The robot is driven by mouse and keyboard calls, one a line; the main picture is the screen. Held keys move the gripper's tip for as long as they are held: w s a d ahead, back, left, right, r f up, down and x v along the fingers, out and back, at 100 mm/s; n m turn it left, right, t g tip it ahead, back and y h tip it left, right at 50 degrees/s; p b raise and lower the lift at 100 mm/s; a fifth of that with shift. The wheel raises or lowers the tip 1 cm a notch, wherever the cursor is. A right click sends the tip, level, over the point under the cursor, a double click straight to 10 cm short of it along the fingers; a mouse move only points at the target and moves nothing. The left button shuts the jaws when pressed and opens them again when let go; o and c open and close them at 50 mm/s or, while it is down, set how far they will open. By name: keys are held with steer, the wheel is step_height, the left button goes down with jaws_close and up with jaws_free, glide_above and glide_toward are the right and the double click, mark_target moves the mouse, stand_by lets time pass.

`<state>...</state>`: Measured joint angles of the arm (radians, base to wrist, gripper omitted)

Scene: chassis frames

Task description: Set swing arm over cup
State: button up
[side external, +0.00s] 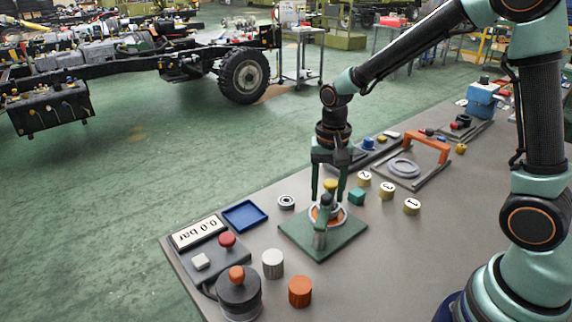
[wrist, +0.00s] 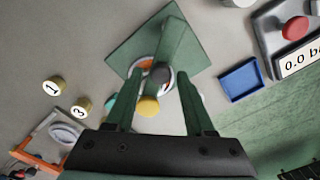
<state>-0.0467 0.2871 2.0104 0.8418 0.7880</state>
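A green base plate (side external: 348,239) lies on the bench and carries a round cup with an orange and white rim (side external: 341,215). A green swing arm (side external: 320,238) stands on the plate at the cup's near side. In the wrist view the swing arm (wrist: 173,47) runs to a dark round end that overlaps the cup's rim; its exact height above the cup cannot be told. My gripper (side external: 328,196) points down above the cup area. In the wrist view my gripper (wrist: 160,84) has its fingers apart, with no clear contact. A yellow round piece (wrist: 148,106) shows between them.
Numbered yellow weights (side external: 387,191) and a teal block (side external: 357,197) lie right of the plate. An orange handle frame (side external: 428,148) stands farther back.

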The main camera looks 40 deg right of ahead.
mark_target(329, 196)
stand_by(0.3)
step_height(329, 196, up, 12)
stand_by(0.5)
steer(key=shift+s+r, duration=0.1)
steer(key=s+d+r+n+t, duration=0.1)
steer(key=s+r+n+t, duration=0.1)
steer(key=s+n+t, duration=0.3)
steer(key=s+n, duration=0.3)
steer(key=s, duration=0.1)
steer(key=shift+d+t, duration=0.3)
steer(key=shift+d, duration=0.1)
